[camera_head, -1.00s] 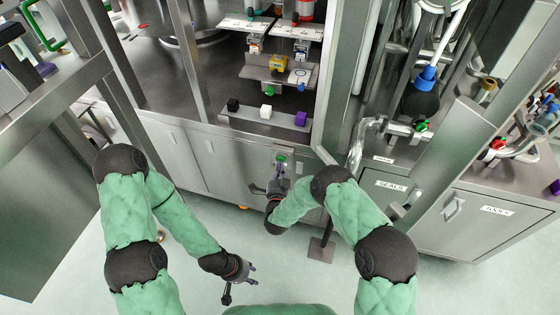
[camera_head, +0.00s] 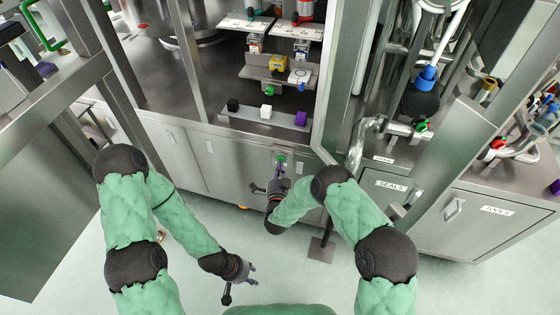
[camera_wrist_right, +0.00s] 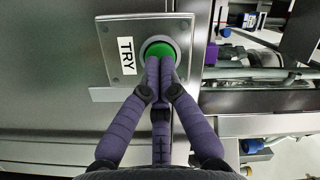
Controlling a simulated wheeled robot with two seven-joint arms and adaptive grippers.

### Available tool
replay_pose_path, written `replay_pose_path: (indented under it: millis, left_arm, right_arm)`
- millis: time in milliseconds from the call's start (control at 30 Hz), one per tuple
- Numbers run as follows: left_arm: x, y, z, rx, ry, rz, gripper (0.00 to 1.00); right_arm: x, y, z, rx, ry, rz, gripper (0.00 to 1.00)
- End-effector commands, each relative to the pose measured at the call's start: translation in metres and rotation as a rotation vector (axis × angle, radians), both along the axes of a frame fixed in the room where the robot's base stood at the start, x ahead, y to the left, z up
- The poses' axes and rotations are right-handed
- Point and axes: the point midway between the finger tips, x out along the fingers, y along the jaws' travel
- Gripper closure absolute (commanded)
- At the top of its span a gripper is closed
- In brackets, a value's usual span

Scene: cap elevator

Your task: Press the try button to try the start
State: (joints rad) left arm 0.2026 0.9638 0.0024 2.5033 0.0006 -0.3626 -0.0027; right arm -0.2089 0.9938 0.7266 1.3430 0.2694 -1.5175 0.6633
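The try button is a green round button (camera_wrist_right: 158,50) in a grey ring on a metal plate, beside a white label reading TRY (camera_wrist_right: 126,56) in the right wrist view. My right gripper (camera_wrist_right: 160,66) is shut, with its purple fingertips together over the lower part of the button; they appear to touch it. In the head view my right gripper (camera_head: 280,170) is at the cabinet front, and the button's green edge (camera_head: 281,158) shows just above it. My left gripper (camera_head: 252,275) hangs low over the floor, its fingers apart and empty.
The steel cabinet (camera_head: 215,165) stands directly ahead. A frame post (camera_head: 335,80) stands to the right, with a second cabinet labelled SEALS (camera_head: 391,186) beyond.

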Motion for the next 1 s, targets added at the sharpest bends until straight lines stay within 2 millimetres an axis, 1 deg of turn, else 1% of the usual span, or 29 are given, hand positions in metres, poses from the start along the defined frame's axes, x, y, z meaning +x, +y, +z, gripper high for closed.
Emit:
replay_pose_path:
  millis: [167,1000]
  left_arm:
    - [-0.0001,0.0000,-0.0054,0.000,0.000,0.000,0.60]
    - [0.0000,0.0000,-0.0081,0.000,0.000,0.000,0.60]
  right_arm:
    - [0.0041,-0.0015,-0.0008,0.000,-0.001,-0.001,1.00]
    - [0.0080,-0.0028,-0.0001,0.000,-0.001,-0.001,1.00]
